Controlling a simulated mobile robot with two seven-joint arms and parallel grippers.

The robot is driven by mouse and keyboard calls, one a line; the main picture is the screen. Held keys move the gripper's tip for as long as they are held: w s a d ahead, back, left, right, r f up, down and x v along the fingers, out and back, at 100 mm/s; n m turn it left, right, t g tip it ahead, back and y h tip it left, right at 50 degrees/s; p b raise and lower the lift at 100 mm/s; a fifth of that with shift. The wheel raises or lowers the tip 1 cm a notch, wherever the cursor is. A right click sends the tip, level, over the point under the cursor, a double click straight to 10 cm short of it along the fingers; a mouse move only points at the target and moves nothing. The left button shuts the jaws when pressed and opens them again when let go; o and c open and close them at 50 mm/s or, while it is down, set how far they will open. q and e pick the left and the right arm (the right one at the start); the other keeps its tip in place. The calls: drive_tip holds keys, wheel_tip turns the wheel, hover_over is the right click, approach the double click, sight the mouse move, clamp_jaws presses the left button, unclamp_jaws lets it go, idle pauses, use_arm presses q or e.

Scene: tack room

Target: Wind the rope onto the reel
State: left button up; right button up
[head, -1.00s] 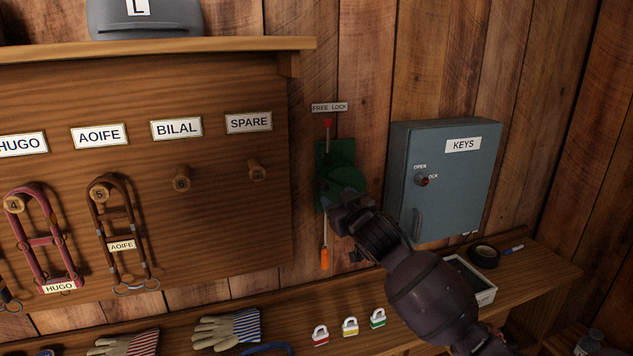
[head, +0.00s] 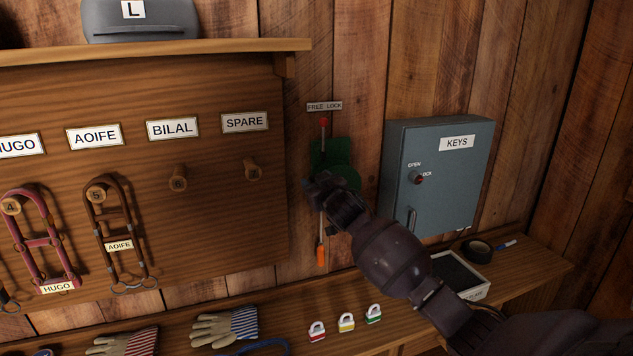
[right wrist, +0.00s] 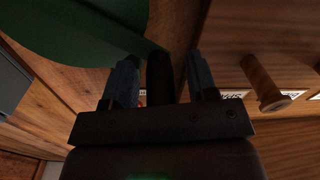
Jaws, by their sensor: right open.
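The green reel (head: 331,152) is mounted on the plank wall under a FREE LOCK label (head: 324,106). A lever with a red knob (head: 323,122) points up from it, and an orange grip (head: 320,256) hangs below on a thin pale rod or line. My right gripper (head: 322,187) is in front of the reel's lower part and hides some of it. In the right wrist view its open fingers (right wrist: 162,78) stand either side of a dark bar, with the green disc (right wrist: 70,30) at upper left; contact cannot be told. A blue cord (head: 262,347), possibly the rope, lies below. My left gripper is out of view.
A grey-blue key cabinet (head: 445,175) stands close right of the reel. A peg board (head: 215,215) with bridles is on the left. The shelf below bears gloves (head: 225,328), padlocks (head: 346,322), a tray (head: 480,293) and black tape (head: 476,249).

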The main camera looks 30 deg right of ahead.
drive_tip(key=shift+w, duration=0.15)
clamp_jaws()
idle(0.4)
